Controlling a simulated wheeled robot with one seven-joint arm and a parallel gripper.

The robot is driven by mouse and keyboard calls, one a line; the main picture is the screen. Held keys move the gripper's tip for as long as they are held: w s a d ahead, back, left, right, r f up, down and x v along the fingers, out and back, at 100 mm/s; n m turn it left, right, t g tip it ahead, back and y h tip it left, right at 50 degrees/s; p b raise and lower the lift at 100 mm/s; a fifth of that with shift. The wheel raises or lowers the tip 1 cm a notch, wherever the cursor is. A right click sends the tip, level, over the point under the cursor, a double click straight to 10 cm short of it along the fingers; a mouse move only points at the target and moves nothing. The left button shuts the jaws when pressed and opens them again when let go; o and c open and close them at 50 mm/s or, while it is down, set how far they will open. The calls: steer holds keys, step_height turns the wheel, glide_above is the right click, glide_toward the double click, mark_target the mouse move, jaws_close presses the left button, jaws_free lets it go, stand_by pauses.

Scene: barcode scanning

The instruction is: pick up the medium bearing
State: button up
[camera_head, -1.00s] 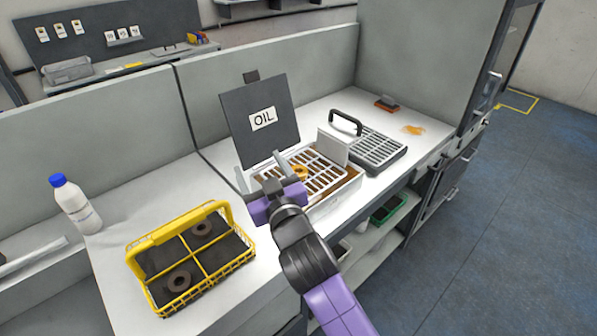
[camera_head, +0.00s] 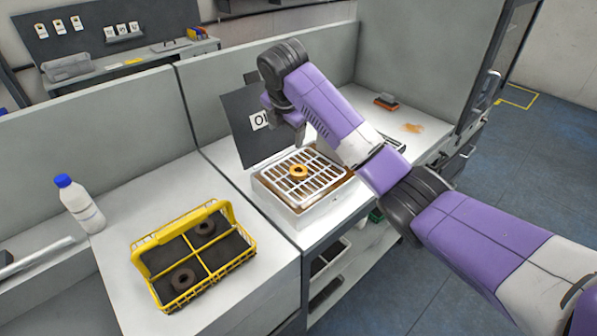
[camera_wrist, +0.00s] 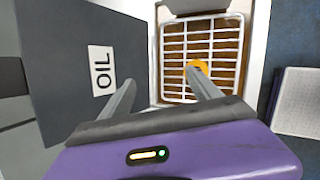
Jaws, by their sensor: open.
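An orange-brown ring-shaped bearing (camera_head: 299,171) lies on the white grate (camera_head: 325,180) of the oil bath. Two dark ring bearings, one at the back (camera_head: 205,228) and one at the front (camera_head: 182,280), lie in separate compartments of the yellow basket (camera_head: 160,237); I cannot tell which bearing is the medium one. My gripper (camera_head: 285,125) is open and empty above the grate, in front of the OIL panel, fingers pointing down. In the wrist view, the orange bearing (camera_wrist: 198,65) shows beyond the right fingertip, which partly covers it; the gripper (camera_wrist: 161,78) is apart from it.
The dark OIL panel (camera_head: 244,135) stands upright behind the bath, close to my gripper. A grey rack (camera_head: 393,144) right of the bath is mostly hidden by my arm. A white bottle with a blue cap (camera_head: 80,204) stands at the left. Bench between basket and bath is clear.

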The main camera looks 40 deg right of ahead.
mark_target(298, 170)
steer(key=s+f+n+g, duration=0.2)
steer(key=s+n, duration=0.1)
steer(key=shift+s+a+f, duration=0.3)
steer(key=shift+a, duration=0.1)
steer(key=shift+s+f+n+y, duration=0.15)
steer(key=shift+s+n+y, duration=0.25)
steer(key=shift+n, duration=0.5)
steer(key=shift+s+p+x, duration=0.25)
steer(key=shift+p+x, duration=0.3)
steer(key=shift+x, duration=1.35)
steer(key=shift+s+p+x, duration=0.2)
steer(key=shift+p+x, duration=0.3)
steer(key=shift+x, duration=1.4)
steer(key=shift+d+f, duration=0.1)
steer(key=shift+d, duration=0.05)
steer(key=shift+c, duration=0.4)
steer(key=c, duration=1.4)
jaws_close()
